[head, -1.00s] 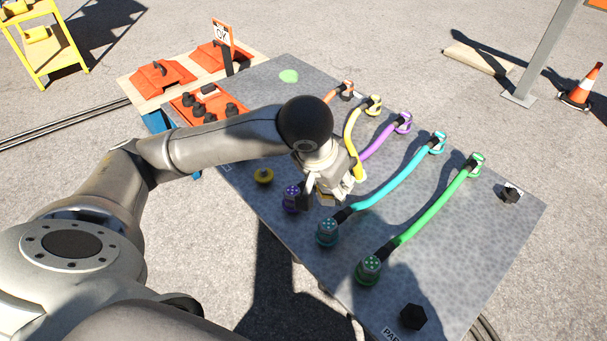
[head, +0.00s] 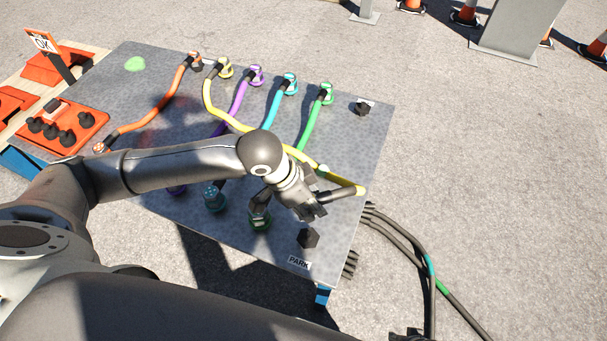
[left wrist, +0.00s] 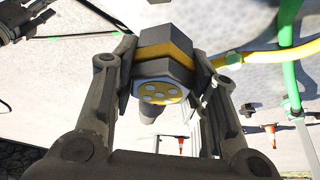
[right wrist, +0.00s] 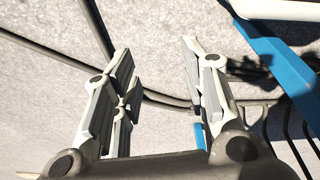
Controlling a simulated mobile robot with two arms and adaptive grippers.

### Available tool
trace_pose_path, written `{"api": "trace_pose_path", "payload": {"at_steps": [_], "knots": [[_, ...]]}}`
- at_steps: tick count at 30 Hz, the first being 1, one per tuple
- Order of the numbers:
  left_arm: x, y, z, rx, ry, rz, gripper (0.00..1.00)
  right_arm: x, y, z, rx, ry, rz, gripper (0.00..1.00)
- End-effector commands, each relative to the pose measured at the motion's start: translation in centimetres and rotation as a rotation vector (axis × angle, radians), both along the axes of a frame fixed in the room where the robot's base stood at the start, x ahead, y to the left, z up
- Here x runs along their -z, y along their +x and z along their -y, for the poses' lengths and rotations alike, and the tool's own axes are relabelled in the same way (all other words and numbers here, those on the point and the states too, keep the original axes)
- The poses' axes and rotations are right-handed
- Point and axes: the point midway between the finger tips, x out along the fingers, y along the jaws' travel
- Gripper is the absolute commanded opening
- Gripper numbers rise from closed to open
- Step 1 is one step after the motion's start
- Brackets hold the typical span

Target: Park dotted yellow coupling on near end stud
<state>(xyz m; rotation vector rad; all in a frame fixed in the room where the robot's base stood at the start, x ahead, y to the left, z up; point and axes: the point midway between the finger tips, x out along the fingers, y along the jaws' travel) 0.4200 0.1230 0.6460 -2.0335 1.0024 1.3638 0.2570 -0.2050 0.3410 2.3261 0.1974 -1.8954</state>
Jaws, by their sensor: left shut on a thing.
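The dotted yellow coupling (left wrist: 163,68), a dark hexagonal body with a yellow band and a white-dotted yellow face, sits between the fingers of my left gripper (left wrist: 165,75). In the head view my left gripper (head: 308,200) is above the panel's near right part, and the coupling is mostly hidden by it. The yellow cable (head: 230,120) runs from its far socket to a bend at the panel's right edge, then back toward the gripper. The near end stud (head: 308,238), black and hexagonal, stands bare by the PARK label, just below the gripper in the picture. My right gripper (right wrist: 158,75) is open and empty.
The green-dotted coupling (head: 260,218) and teal-dotted coupling (head: 214,196) stand left of the near stud. Another black stud (head: 362,107) is at the far right corner. Dark cables (head: 420,260) hang off the panel's right side. The grey panel (head: 345,130) is clear near that far stud.

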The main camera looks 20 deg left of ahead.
Motion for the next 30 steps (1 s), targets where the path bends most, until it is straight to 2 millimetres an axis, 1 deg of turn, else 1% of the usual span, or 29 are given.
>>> {"api": "trace_pose_path", "payload": {"at_steps": [3, 6, 9, 12, 17, 30], "knots": [[0.7, -0.8, 0.6, 0.087, -0.002, 0.0, 0.12, 1.5, -1.1, 0.1, -0.002, -0.001, -0.013, 0.4], [1.2, -1.2, 0.9, 0.137, -0.001, 0.001, 0.12, 2.4, -1.7, 0.2, -0.003, -0.002, -0.017, 0.4], [1.6, -1.5, 1.1, 0.162, -0.001, 0.002, 0.12, 2.8, -2.0, 0.2, -0.004, -0.001, -0.019, 0.4], [1.8, -1.5, 1.1, 0.169, -0.001, 0.002, 0.12, 2.8, -1.8, 0.2, -0.004, -0.001, -0.016, 0.4], [2.2, -1.5, 1.1, 0.169, -0.001, 0.002, 0.12, 1.8, -1.0, 0.1, -0.002, 0.0, -0.007, 0.4], [3.3, -1.5, 1.1, 0.168, -0.001, 0.003, 0.12, -2.8, 1.5, -0.2, 0.003, 0.002, 0.02, 0.4]]}}
